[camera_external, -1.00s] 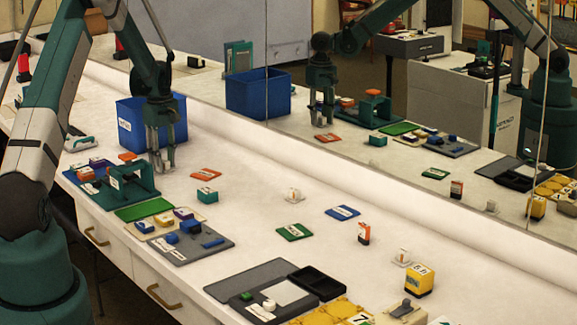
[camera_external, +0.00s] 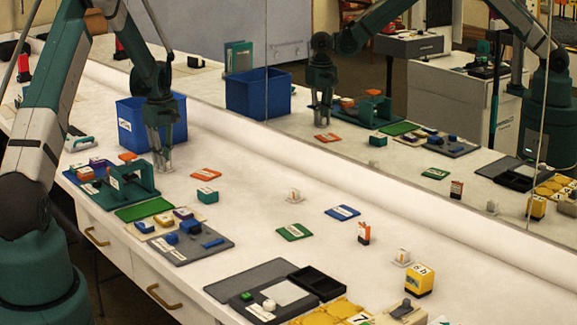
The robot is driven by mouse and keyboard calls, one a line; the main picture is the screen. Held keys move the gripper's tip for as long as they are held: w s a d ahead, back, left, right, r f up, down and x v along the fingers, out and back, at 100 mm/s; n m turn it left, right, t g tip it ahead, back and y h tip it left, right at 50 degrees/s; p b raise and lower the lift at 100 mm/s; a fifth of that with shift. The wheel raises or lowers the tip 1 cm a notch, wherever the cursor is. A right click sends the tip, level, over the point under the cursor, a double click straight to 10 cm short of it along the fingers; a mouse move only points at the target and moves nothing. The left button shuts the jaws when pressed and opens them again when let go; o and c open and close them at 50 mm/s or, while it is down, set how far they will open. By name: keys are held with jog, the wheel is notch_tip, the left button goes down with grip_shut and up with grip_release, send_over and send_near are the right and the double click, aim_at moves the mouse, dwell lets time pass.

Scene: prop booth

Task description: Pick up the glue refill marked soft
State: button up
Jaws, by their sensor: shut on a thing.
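My gripper (camera_external: 162,168) points down at the back left of the white counter, in front of the blue bin and beside the green stand. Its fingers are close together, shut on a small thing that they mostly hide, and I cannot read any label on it. I cannot make out the word soft on anything in view. A small orange and white box (camera_external: 363,234) stands upright at the right, well away from my gripper.
The blue bin (camera_external: 134,129) stands behind my gripper and the green stand (camera_external: 128,186) at its left. Orange (camera_external: 205,174), green (camera_external: 294,232) and blue (camera_external: 342,212) cards lie flat. A mirror lines the back. The counter's middle has clear room.

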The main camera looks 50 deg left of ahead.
jog(key=shift+r, duration=0.1)
notch_tip(320, 180, up, 10)
jog(key=shift+f+p, duration=0.1)
jog(key=shift+p, duration=0.35)
